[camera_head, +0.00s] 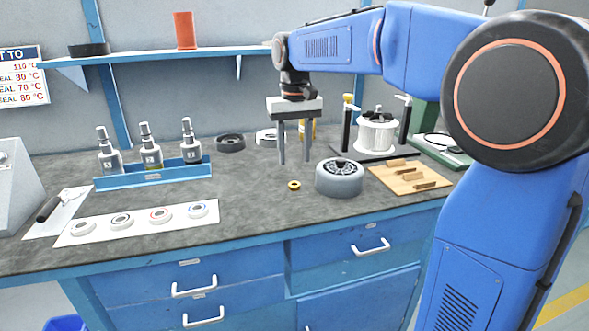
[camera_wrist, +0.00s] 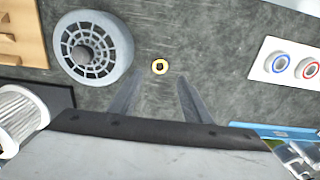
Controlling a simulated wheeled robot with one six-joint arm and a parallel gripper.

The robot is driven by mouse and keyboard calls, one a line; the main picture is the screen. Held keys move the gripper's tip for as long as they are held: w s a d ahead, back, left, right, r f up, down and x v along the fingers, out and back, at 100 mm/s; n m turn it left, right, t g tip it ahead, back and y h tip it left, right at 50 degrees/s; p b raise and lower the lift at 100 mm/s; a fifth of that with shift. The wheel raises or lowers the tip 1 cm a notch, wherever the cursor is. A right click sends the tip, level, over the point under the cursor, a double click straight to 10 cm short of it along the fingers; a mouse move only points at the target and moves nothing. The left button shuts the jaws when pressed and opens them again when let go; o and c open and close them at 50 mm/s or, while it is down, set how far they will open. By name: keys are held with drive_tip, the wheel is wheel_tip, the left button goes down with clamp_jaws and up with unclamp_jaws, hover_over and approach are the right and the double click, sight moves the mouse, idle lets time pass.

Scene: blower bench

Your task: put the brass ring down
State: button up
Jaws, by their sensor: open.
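The brass ring (camera_head: 294,185) is a small gold ring with a dark centre. It lies flat on the grey bench top (camera_head: 250,200), just left of a round grey blower housing (camera_head: 340,178). It also shows in the wrist view (camera_wrist: 160,67), just beyond my fingertips and between their lines. My gripper (camera_head: 294,162) hangs above the bench, pointing down, with its two fingers apart and nothing between them. In the wrist view my gripper (camera_wrist: 155,82) is open, and the ring is clear of both fingers.
The grey housing also shows in the wrist view (camera_wrist: 93,48). A wooden board (camera_head: 410,178) with several small pieces lies to its right. A white spool (camera_head: 376,132) stands behind. A blue rack (camera_head: 155,172) with bottles and a white strip (camera_head: 140,222) with several rings are left. Bench between is clear.

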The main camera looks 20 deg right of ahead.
drive_tip(key=shift+r, duration=2.35)
drive_tip(key=s+d+f+t, duration=0.1)
drive_tip(key=s+d+f, duration=0.15)
drive_tip(key=s, duration=0.55)
drive_tip(key=s+d+f+t, duration=0.15)
drive_tip(key=s+f, duration=0.25)
drive_tip(key=s, duration=0.4)
drive_tip(key=s+d+f+t, duration=0.2)
drive_tip(key=s+d+f, duration=0.1)
drive_tip(key=s+f, duration=1)
drive_tip(key=shift+s+d+f, duration=0.4)
drive_tip(key=shift+s, duration=0.6)
